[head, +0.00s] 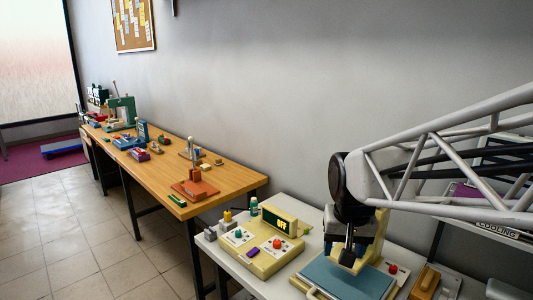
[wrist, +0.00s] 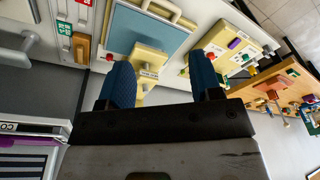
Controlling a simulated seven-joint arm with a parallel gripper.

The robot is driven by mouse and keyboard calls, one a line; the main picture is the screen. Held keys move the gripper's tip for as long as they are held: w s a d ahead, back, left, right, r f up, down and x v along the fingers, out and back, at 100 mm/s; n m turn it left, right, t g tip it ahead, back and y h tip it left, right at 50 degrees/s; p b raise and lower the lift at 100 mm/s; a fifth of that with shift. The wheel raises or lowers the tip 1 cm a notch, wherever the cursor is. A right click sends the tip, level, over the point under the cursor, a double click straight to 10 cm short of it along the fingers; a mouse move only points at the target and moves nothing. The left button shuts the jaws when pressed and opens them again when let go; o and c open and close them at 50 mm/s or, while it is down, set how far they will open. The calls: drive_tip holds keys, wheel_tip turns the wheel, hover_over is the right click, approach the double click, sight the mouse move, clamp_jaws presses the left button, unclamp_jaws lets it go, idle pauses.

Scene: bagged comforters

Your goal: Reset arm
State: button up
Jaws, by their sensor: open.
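My gripper (head: 350,250) hangs at the end of my white lattice arm, over the near end of the white table. In the wrist view its two blue-padded fingers (wrist: 161,78) are spread wide apart with nothing held between them. Below it is a beige press-like machine with a blue plate (head: 345,280). The blue plate (wrist: 147,32) lies beyond the fingertips in the wrist view. In the head view my gripper hides part of the machine's back.
A beige control box (head: 262,258) with knobs and a lit display (head: 280,223) stands left of the machine. An orange-brown block (head: 426,279) lies to its right. A shelf marked COOLING (head: 497,229) is at the right. A wooden workbench (head: 165,172) with several tools runs along the wall.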

drive_tip(key=s+d+f+n, duration=0.1)
drive_tip(key=s+d, duration=0.1)
drive_tip(key=s, duration=1.3)
drive_tip(key=shift+s+d+f+t, duration=0.2)
drive_tip(key=shift+f+t, duration=0.1)
drive_tip(key=shift+t, duration=0.1)
